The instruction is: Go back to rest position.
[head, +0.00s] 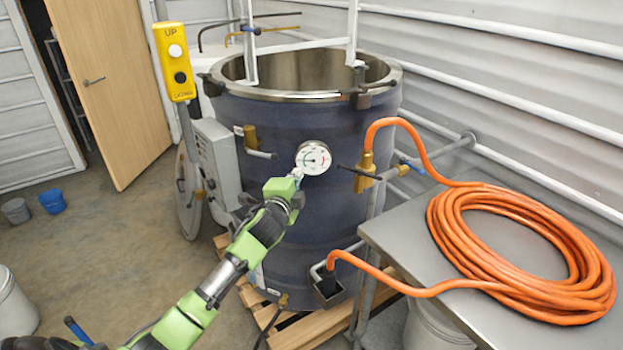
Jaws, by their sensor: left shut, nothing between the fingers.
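My left arm comes in from the lower left and reaches up to the middle of the picture. My left gripper (297,174) is shut and empty, just below and left of the round white gauge (313,157) on the tank's front. I cannot tell whether its fingertips touch the gauge or the tank. The tank (290,215) is a large dark blue steel hopper with an open top, on a wooden pallet. My right gripper is not in view.
A steel table (400,235) with a coiled orange hose (520,255) stands at the right. A yellow button pendant (175,62) and a grey control box (213,158) are left of the tank. A blue bucket (53,201) stands on open floor (110,245).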

